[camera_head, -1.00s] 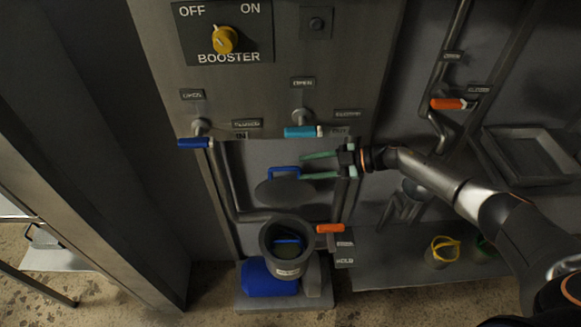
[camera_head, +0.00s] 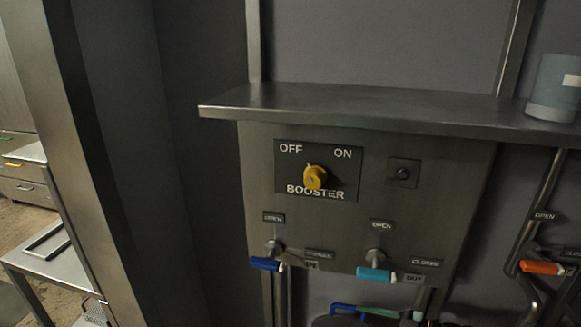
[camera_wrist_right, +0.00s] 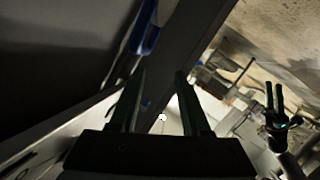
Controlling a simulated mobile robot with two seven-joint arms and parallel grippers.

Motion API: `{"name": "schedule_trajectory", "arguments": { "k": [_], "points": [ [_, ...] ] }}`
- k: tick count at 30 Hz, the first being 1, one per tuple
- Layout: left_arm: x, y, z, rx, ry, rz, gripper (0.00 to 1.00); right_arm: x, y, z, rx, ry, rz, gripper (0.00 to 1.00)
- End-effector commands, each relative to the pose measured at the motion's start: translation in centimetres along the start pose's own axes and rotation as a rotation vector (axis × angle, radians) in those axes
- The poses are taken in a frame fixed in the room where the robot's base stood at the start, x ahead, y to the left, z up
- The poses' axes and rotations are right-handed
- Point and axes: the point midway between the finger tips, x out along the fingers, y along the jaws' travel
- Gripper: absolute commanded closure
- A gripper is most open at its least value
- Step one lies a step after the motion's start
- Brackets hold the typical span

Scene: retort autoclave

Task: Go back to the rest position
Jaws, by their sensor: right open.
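My right gripper (camera_head: 375,311) shows only at the bottom edge of the head view, its green fingers just below the teal-handled valve (camera_head: 375,274). In the right wrist view its two dark fingers (camera_wrist_right: 160,100) are spread with nothing between them. My left gripper (camera_wrist_right: 273,97) shows small at the right of the wrist view, its two fingers apart and empty. It is not in the head view. The yellow booster knob (camera_head: 315,177) is on the panel, above a blue-handled valve (camera_head: 265,264) and the teal-handled one.
A metal shelf (camera_head: 350,105) juts out above the panel, with a grey-blue container (camera_head: 554,88) at its right. An orange-handled valve (camera_head: 540,267) is on the right pipe. A metal post (camera_head: 75,150) stands at left, a table (camera_head: 55,270) beyond it.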

Motion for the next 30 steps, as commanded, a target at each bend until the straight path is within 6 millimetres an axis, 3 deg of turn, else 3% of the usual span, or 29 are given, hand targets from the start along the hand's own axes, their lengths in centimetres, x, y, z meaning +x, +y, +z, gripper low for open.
{"name": "schedule_trajectory", "arguments": {
  "k": [1, 4, 10, 14, 24, 30],
  "points": [
    [-0.3, 0.0, -0.3, 0.000, 0.000, 0.000, 0.50, 1.4, -1.9, -0.8, 0.036, 0.026, 0.043, 0.53],
    [-0.6, 0.1, -0.7, 0.000, 0.000, 0.000, 0.50, 3.2, -4.5, -2.0, 0.111, 0.041, 0.166, 0.53],
    [-1.2, 0.1, -1.3, 0.000, 0.000, 0.000, 0.50, 3.5, -9.3, -2.7, 0.316, -0.045, 0.401, 0.53],
    [-1.6, 0.2, -1.8, 0.000, 0.000, 0.001, 0.50, 1.7, -12.9, -2.0, 0.476, -0.174, 0.518, 0.53],
    [-2.4, 0.2, -2.6, 0.000, 0.001, 0.001, 0.50, -6.1, -23.1, -0.4, 0.828, -0.556, 0.612, 0.53],
    [-2.4, 0.2, -2.6, 0.000, 0.001, 0.001, 0.50, -7.8, -25.3, -0.4, 0.885, -0.632, 0.603, 0.53]
  ]
}}
